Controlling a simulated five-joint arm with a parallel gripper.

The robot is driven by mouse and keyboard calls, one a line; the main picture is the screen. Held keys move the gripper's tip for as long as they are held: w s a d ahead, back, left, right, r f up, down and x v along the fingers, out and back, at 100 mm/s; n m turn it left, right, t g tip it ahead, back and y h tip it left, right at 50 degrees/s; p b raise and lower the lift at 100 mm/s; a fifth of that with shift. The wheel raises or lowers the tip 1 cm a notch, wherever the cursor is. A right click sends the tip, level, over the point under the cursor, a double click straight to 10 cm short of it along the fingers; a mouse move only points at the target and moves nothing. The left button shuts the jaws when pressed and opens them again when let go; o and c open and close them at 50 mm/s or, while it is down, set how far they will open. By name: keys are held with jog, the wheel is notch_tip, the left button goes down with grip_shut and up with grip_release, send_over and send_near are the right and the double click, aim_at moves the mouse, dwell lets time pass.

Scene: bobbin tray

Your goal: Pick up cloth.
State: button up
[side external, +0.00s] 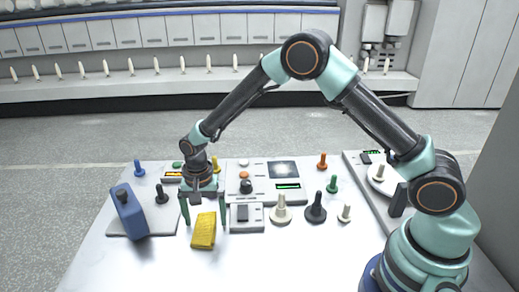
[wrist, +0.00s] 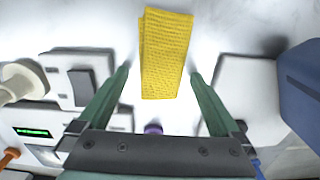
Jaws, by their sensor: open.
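The cloth (side external: 204,231) is a yellow, folded, textured piece lying on the white table. In the wrist view the cloth (wrist: 165,52) shows at the top middle, just beyond the fingertips and roughly centred between them. I cannot tell from these views how high the fingertips are above the table.
A blue block-shaped object (side external: 130,212) stands on a grey plate (side external: 165,224) left of the cloth. A small box with a dark switch (side external: 243,214) sits right of the gripper, and pale (side external: 281,209) and black (side external: 316,208) bobbin-like pieces stand further right. The table's front is clear.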

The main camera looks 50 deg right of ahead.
aim_at(205, 219)
jog(key=c, duration=1.3)
jog(key=shift+c, duration=0.2)
notch_tip(205, 219, up, 20)
